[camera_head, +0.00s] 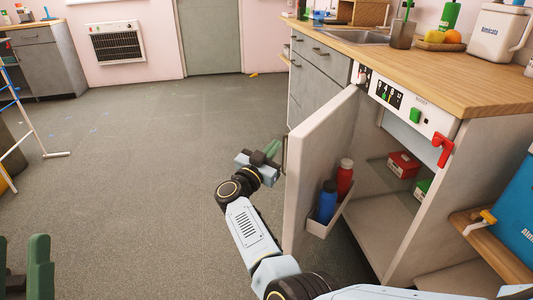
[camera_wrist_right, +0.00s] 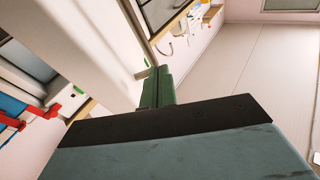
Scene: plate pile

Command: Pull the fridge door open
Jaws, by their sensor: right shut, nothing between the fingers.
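The fridge door (camera_head: 318,150) stands swung open from the low fridge (camera_head: 431,238) under the counter, so the inside shows. Its handle (camera_head: 285,153) is on the door's outer face near the free edge. My right gripper (camera_head: 272,149) is beside that edge, on the outer side, its green fingers close to the handle. Whether they touch it is unclear. In the right wrist view the fingers (camera_wrist_right: 157,84) are shut and empty, with the pale door (camera_wrist_right: 95,50) close by. My left gripper (camera_head: 21,240) is at the bottom left, fingers apart, empty.
A door shelf (camera_head: 318,228) holds a blue bottle (camera_head: 327,202) and a red bottle (camera_head: 345,178). Red and green boxes sit inside the fridge. A blue cooler-like box (camera_head: 513,215) stands at the right. A ladder-like frame (camera_head: 25,120) is at the left. The middle floor is clear.

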